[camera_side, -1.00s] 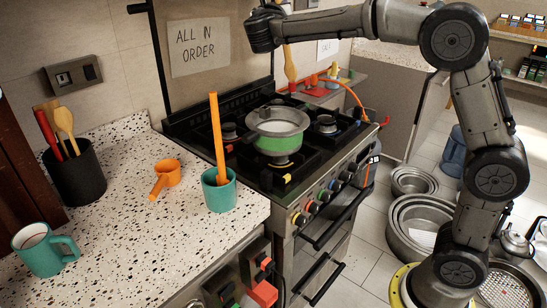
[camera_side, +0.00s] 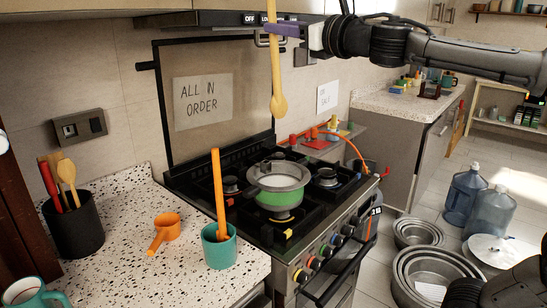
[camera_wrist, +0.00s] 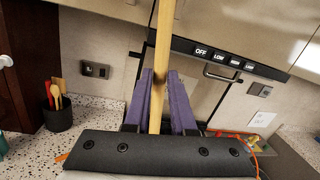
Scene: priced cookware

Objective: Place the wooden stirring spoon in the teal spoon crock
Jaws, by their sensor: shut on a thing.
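The wooden stirring spoon (camera_side: 276,70) hangs upright above the stove, bowl end down. My gripper (camera_side: 284,30), with purple fingers, is shut on its handle and comes from the right. In the wrist view the handle (camera_wrist: 162,50) stands between the two fingers (camera_wrist: 163,105). The teal spoon crock (camera_side: 219,250) stands on the speckled counter near its right edge, to the left of and well below the spoon. An orange-handled utensil (camera_side: 218,185) stands in the crock, leaning slightly. The upper end of the spoon reaches the top of the side view.
A stove with a green pot (camera_side: 277,192) lies below the spoon. On the counter are an orange scoop (camera_side: 166,229), a black crock (camera_side: 75,225) of utensils and a teal mug (camera_side: 33,293). A hood with heat labels (camera_wrist: 228,58) is close beyond my gripper.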

